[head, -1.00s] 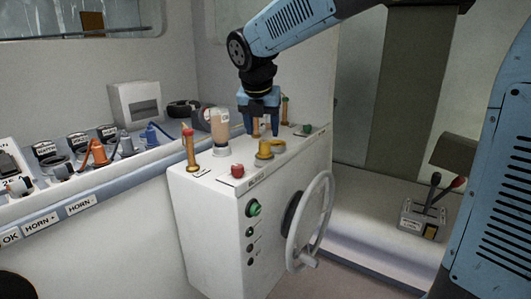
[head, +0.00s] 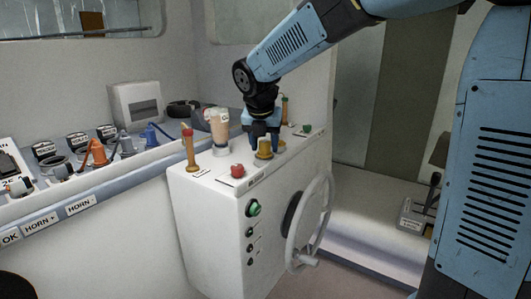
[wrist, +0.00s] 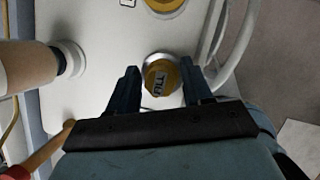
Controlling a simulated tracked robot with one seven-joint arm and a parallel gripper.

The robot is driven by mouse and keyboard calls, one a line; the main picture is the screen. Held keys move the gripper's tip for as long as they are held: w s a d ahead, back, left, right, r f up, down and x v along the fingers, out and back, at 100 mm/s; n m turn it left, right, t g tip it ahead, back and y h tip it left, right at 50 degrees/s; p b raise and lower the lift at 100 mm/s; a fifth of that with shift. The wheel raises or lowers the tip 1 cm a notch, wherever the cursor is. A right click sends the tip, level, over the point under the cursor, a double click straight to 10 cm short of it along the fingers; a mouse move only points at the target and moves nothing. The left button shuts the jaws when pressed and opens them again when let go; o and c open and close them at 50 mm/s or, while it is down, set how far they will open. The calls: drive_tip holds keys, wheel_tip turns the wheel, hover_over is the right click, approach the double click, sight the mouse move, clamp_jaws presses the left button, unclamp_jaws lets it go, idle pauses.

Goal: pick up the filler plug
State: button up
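The filler plug (wrist: 161,79) is a round yellow cap marked FILL, on a pale collar on top of the white console. In the head view, a yellow cap (head: 264,151) shows just below my gripper (head: 264,134). In the wrist view, my gripper (wrist: 160,72) is open, with one dark blue finger on each side of the plug. There is a visible gap at each side, and nothing is held. I cannot tell how far down the plug the fingertips reach.
Another yellow round part (wrist: 165,4) sits close by. A beige-topped cylinder (head: 218,132), a red-topped post (head: 189,150) and a red knob (head: 237,170) stand left on the console (head: 215,220). A green knob (head: 306,129) is right; a handwheel (head: 290,245) projects from the front.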

sight(264, 141)
drive_tip(key=c, duration=0.7)
drive_tip(key=shift+r, duration=0.1)
drive_tip(key=shift+r, duration=0.25)
wheel_tip(264, 141, up, 2)
drive_tip(key=shift+r, duration=0.2)
drive_tip(key=shift+s+d+r, duration=0.3)
drive_tip(key=shift+s+r, duration=1.35)
drive_tip(key=shift+s, duration=0.65)
drive_tip(key=shift+s+d+r, duration=0.35)
drive_tip(key=shift+s+r, duration=1.3)
drive_tip(key=shift+s, duration=0.7)
drive_tip(key=shift+s+d+r, duration=0.3)
drive_tip(key=shift+s+r, duration=1.35)
drive_tip(key=shift+s, duration=0.65)
